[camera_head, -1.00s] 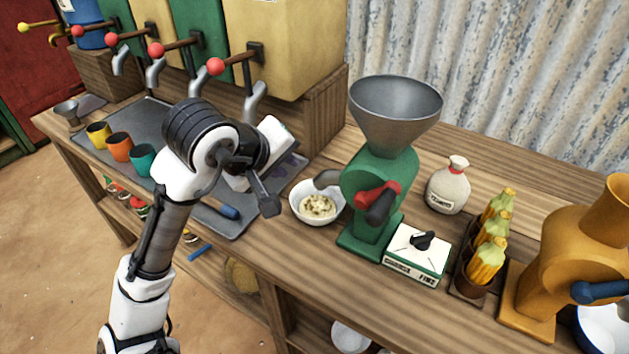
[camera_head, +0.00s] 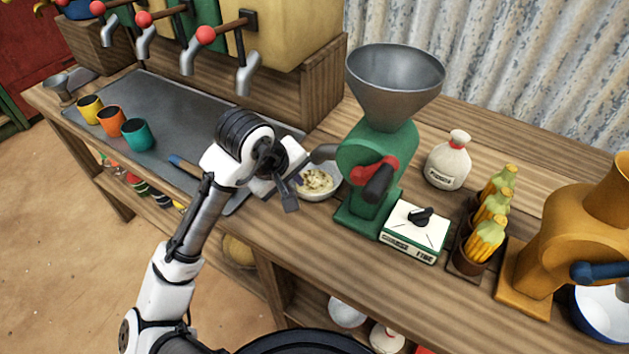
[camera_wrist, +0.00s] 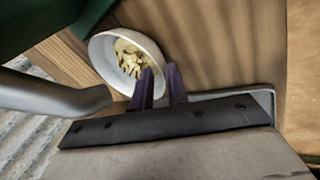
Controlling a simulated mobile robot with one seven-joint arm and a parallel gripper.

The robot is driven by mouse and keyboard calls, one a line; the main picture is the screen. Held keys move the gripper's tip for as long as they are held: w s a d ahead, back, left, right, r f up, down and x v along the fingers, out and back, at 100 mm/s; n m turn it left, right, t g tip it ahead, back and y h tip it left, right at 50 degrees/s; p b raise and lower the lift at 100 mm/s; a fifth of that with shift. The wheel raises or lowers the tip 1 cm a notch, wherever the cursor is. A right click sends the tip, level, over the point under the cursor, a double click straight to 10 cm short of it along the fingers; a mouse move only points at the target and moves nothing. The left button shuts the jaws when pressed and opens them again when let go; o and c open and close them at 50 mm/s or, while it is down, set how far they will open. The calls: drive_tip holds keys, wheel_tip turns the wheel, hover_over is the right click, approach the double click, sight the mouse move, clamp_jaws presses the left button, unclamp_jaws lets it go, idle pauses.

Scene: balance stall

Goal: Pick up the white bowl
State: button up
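The white bowl (camera_head: 322,197) stands upright on the wooden counter, under the spout of the green mill, and holds pale, crumbly food. My arm's wrist covers its left side in the head view. In the wrist view the bowl (camera_wrist: 101,62) is at the upper left. I cannot tell whether either touches the bowl.
The green mill (camera_head: 372,165) stands close to the bowl's right, its spout over the rim. A white box (camera_head: 413,232) with a black knob is beside it. A grey tray (camera_head: 170,108) lies left, with yellow, orange and teal cups. Corn and an orange mill stand further right.

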drive_tip(key=shift+x, duration=1.95)
clamp_jaws()
drive_tip(key=shift+r, duration=0.15)
drive_tip(key=shift+r, duration=0.55)
wheel_tip(320, 180, up, 2)
drive_tip(key=shift+w+r, duration=0.1)
drive_tip(key=shift+r, duration=0.05)
drive_tip(key=s+a+b, duration=0.2)
drive_tip(key=s+a, duration=0.9)
drive_tip(key=s, duration=0.3)
drive_tip(key=shift+s+b, duration=0.15)
drive_tip(key=shift+b, duration=0.25)
